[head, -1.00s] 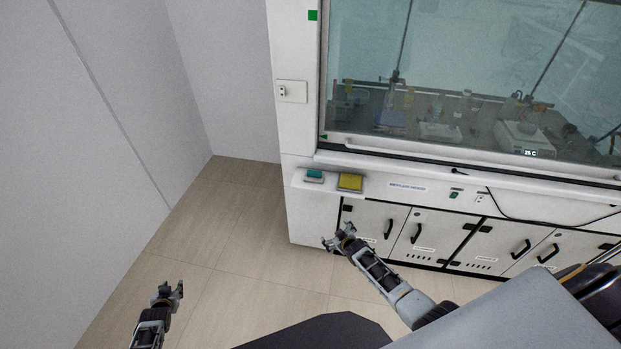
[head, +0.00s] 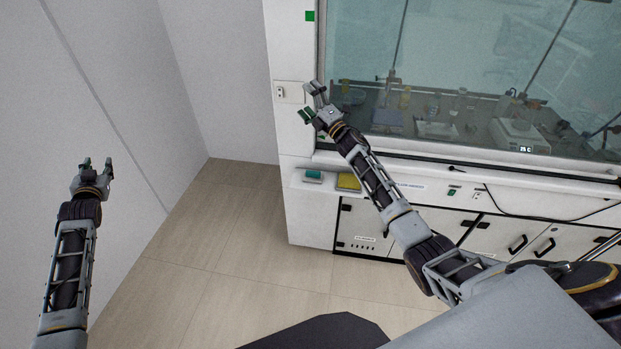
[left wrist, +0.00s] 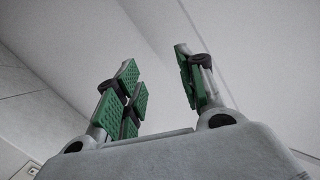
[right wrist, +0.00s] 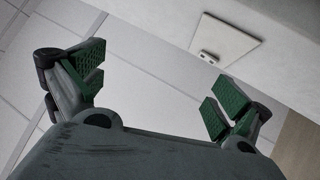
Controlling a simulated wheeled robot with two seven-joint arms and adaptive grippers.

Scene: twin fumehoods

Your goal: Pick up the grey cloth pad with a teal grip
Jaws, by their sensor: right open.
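The grey cloth pad with a teal grip (head: 313,175) lies at the left end of the white ledge below the fumehood window, teal side up. My right gripper (head: 310,101) is raised above and beyond the pad in the head view, in front of the hood's left post. It is open and empty, and its green-padded fingers stand apart in the right wrist view (right wrist: 155,95). My left gripper (head: 96,166) is raised at the left, in front of the bare wall and far from the pad. Its fingers stand apart with nothing between them in the left wrist view (left wrist: 163,88).
A yellow pad (head: 348,182) lies right of the teal one, partly hidden by my right forearm. The ledge (head: 297,184) projects above white cabinets (head: 362,229). A wall socket (head: 289,92) is on the post. The floor (head: 240,230) to the left is clear.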

